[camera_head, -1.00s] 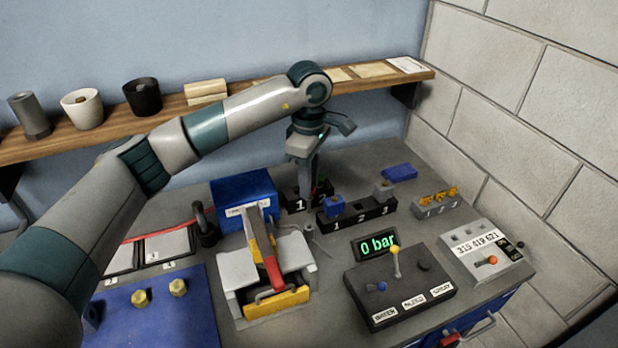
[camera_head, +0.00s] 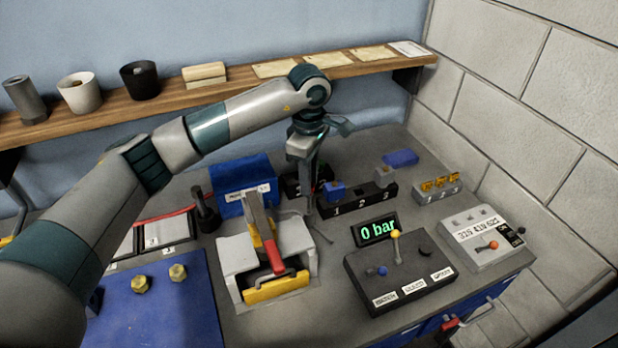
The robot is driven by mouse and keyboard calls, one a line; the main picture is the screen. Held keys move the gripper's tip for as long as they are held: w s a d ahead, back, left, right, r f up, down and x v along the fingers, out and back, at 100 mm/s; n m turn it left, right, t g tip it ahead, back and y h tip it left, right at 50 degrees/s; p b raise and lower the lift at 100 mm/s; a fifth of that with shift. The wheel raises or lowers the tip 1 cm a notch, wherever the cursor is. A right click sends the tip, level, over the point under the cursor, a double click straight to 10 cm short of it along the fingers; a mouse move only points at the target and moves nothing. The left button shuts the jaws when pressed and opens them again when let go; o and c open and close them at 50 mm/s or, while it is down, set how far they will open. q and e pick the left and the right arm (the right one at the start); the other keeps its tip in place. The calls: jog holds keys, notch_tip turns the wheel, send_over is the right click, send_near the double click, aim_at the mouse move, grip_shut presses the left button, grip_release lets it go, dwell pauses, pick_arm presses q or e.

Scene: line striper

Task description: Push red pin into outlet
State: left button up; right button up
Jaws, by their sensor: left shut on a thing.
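My left gripper (camera_head: 309,196) points straight down behind the blue machine's right side, over the grey bench top. It is shut, its fingers seen edge-on beside the small black block (camera_head: 291,184) at the back. A speck of red shows by the fingers; I take it as the red pin, otherwise hidden by the gripper. The outlet cannot be made out clearly; the black block is partly covered by the fingers. How far the pin sits in anything cannot be told. My right gripper is not in view.
A black rack marked 1, 2, 3 (camera_head: 358,201) holding a blue and a grey block stands just right of the gripper. The grey press with the red handle (camera_head: 270,264) stands in front. A lever box (camera_head: 400,276) is front right. A wooden shelf (camera_head: 236,92) runs behind.

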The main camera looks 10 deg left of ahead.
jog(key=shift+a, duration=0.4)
pick_arm(q)
jog(key=shift+f+b, duration=0.55)
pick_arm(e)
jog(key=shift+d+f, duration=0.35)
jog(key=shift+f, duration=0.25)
pick_arm(q)
jog(key=shift+f+b, duration=0.25)
jog(key=shift+b, duration=0.05)
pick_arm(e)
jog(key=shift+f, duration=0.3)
pick_arm(q)
jog(key=shift+f, duration=0.1)
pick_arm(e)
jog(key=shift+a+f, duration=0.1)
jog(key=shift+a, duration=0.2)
pick_arm(q)
jog(key=shift+f+b, duration=0.45)
jog(key=shift+b, duration=0.2)
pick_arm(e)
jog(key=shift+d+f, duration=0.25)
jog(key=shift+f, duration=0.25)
